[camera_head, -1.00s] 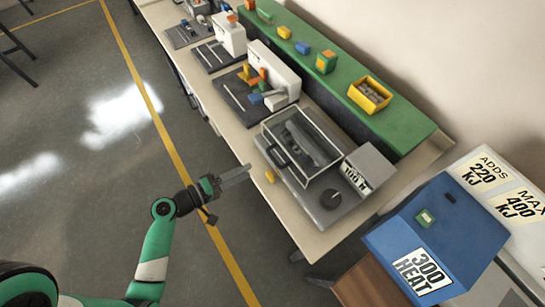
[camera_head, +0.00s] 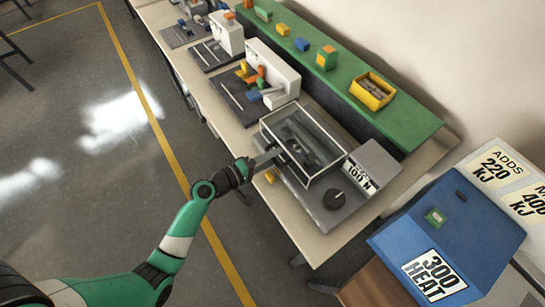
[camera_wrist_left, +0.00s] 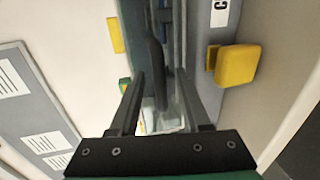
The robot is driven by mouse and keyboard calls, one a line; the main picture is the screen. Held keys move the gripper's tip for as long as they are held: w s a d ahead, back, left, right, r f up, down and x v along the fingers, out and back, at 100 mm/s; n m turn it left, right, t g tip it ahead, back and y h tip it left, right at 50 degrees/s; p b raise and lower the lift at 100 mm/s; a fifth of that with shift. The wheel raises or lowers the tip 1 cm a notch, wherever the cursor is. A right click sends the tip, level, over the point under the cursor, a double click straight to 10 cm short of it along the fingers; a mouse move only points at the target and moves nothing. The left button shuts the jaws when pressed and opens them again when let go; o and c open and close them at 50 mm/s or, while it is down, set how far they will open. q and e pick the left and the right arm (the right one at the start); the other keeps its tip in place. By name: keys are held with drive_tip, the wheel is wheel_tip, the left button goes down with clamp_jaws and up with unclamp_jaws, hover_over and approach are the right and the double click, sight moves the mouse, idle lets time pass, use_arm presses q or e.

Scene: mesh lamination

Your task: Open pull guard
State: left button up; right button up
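The pull guard (camera_head: 304,142) is a clear box with a light frame over the grey machine (camera_head: 348,203) labelled 100 N. It appears closed over the dark parts inside. Its dark upright handle (camera_wrist_left: 154,62) shows in the left wrist view, between and just beyond my fingers. My left gripper (camera_head: 272,156) is at the guard's front left side, by the handle. In the left wrist view the left gripper (camera_wrist_left: 161,92) has its fingers apart, with a gap beside the handle. In the head view the fingers partly hide the handle. My right gripper is not in view.
A yellow block (camera_head: 270,176) sits by the machine's front edge, close to my left gripper; it also shows in the left wrist view (camera_wrist_left: 237,65). A blue heat box (camera_head: 445,235) stands at right. A green shelf (camera_head: 400,118) runs behind.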

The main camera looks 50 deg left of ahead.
use_arm(q)
clamp_jaws()
idle(1.3)
